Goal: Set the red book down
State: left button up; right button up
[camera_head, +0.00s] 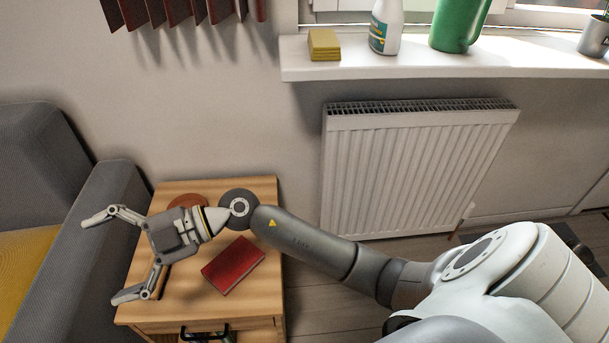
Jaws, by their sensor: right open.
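The red book (233,265) lies flat on the top of a small wooden cabinet (254,314), right of its middle. My right gripper (108,258) is above the left part of the cabinet top, its fingers spread wide and pointing left, with nothing between them. It is apart from the book, which lies below and to the right of the gripper body. My left gripper does not show.
A reddish-brown round object (187,201) is partly hidden behind my gripper. A grey sofa (95,215) stands close on the left. A radiator (415,165) is on the wall under a windowsill (455,60) with a yellow sponge (324,44), a spray bottle (386,28) and a green container (457,25).

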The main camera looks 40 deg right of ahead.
jog(key=w+d+r+m+t+y, duration=0.2)
jog(key=d+r+m+t, duration=0.15)
jog(key=r+t, duration=0.25)
jog(key=w+d+m+t+h, duration=0.3)
jog(key=d+m+t+h, duration=0.7)
jog(key=m, duration=0.2)
jog(key=d+f+m+h, duration=0.5)
jog(key=d+m+h, duration=0.1)
jog(key=d+h, duration=0.1)
jog(key=s+d+f+m+g+h, duration=0.1)
jog(key=s+d+f+g+h, duration=0.2)
jog(key=f, duration=0.4)
jog(key=s+d+f+m+g+h, duration=0.1)
jog(key=s+d+f+g, duration=0.25)
jog(key=s+f, duration=0.2)
jog(key=s+a+f+g+y, duration=0.1)
jog(key=s+f+g, duration=0.3)
jog(key=s, duration=0.4)
jog(key=s+a+f+n+g+y, duration=0.1)
jog(key=s+f+g, duration=0.4)
jog(key=s+f, duration=0.1)
jog(key=shift+s+a+f, duration=0.25)
jog(key=shift+s, duration=0.65)
jog(key=shift+w+n, duration=0.1)
jog(key=shift+n, duration=0.15)
